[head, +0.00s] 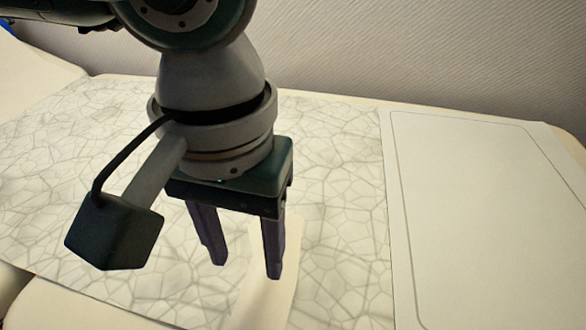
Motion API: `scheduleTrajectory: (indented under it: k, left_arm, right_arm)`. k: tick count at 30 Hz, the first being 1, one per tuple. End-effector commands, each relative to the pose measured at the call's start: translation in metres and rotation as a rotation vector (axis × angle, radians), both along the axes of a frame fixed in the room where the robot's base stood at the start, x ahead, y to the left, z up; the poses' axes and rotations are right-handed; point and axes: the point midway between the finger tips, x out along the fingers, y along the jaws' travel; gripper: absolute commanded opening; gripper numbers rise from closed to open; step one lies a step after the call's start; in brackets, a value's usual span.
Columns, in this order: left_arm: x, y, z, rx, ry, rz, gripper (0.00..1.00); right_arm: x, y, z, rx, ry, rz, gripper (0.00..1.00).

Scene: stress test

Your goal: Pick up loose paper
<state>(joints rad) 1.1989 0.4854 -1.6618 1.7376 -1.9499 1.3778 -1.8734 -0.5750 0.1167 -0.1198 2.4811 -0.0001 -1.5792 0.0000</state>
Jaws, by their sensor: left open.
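A loose sheet of plain pale paper (262,304) lies on the crackle-patterned mat in the lower middle of the head view. My left gripper (246,270) points down over it, its two dark fingers apart and nothing seen between them. One finger is in front of the paper and the other is at its left edge. I cannot tell whether the fingertips touch the paper. Part of the paper is hidden behind the gripper, and its near end reaches the bottom of the picture. My right gripper is not in view.
The mat (343,190) with grey crack lines covers the middle and left of the table. A large white sheet or board (480,220) with a thin outline lies flat on the right. A ribbed pale wall (420,50) stands behind the table. The right side is free of tall things.

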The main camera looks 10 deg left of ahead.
Motion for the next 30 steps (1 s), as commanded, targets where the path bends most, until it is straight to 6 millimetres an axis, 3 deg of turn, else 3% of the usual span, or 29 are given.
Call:
scheduleTrajectory:
  k: [16, 25, 30]
  left_arm:
    - [0.011, 0.002, -0.071, -0.004, 0.004, 0.004, 0.55]
    - [0.012, 0.002, -0.075, -0.005, 0.002, 0.004, 0.55]
    - [0.012, 0.002, -0.075, -0.005, 0.002, 0.004, 0.37]
  right_arm:
    - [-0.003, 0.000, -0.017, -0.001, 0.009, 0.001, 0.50]
    - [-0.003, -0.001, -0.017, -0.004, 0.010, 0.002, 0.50]
    - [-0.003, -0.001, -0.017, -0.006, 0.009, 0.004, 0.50]
